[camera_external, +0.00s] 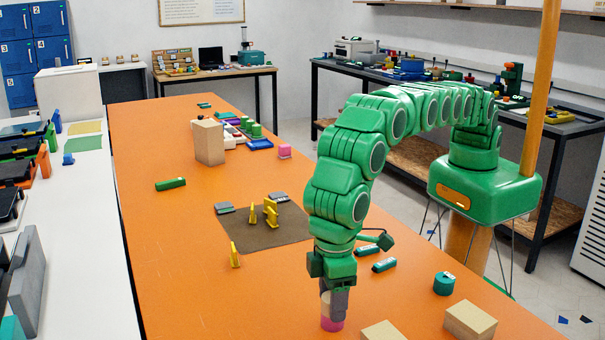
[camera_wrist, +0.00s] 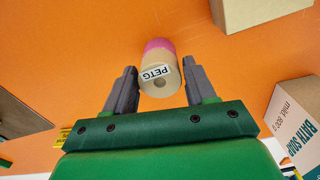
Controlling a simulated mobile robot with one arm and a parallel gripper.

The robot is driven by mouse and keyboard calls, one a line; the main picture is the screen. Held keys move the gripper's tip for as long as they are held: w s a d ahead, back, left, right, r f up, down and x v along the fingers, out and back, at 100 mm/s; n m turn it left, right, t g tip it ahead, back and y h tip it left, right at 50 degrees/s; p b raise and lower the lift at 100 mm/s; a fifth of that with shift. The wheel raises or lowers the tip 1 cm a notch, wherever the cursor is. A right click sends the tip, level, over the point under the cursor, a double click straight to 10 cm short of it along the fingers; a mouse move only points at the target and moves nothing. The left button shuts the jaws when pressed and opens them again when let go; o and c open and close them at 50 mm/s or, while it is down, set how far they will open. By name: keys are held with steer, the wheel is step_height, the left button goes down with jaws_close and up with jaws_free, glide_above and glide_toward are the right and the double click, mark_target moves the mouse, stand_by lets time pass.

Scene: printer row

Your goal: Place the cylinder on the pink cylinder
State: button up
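A tan cylinder (camera_external: 325,299) with a "PETG" label stands on the pink cylinder (camera_external: 331,324) near the front edge of the orange table. In the wrist view the tan cylinder (camera_wrist: 160,87) appears with the pink cylinder (camera_wrist: 158,45) beyond it, roughly lined up. My gripper (camera_external: 337,298) is low over the stack and partly hides it in the external view. In the wrist view my gripper's fingers (camera_wrist: 163,72) are open either side of the tan cylinder, with a visible gap on each side.
Cardboard boxes (camera_external: 470,320) (camera_external: 382,331) stand close to the right of the stack. A teal cylinder (camera_external: 444,283) and green-teal blocks (camera_external: 384,265) lie farther right. A brown mat (camera_external: 284,232) holds yellow pieces behind. The orange table (camera_external: 200,290) is clear to the left.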

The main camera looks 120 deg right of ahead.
steer(key=shift+o, duration=1.2)
step_height(320, 180, up, 8)
steer(key=shift+f, duration=0.25)
steer(key=shift+r, duration=0.15)
steer(key=shift+d, duration=0.1)
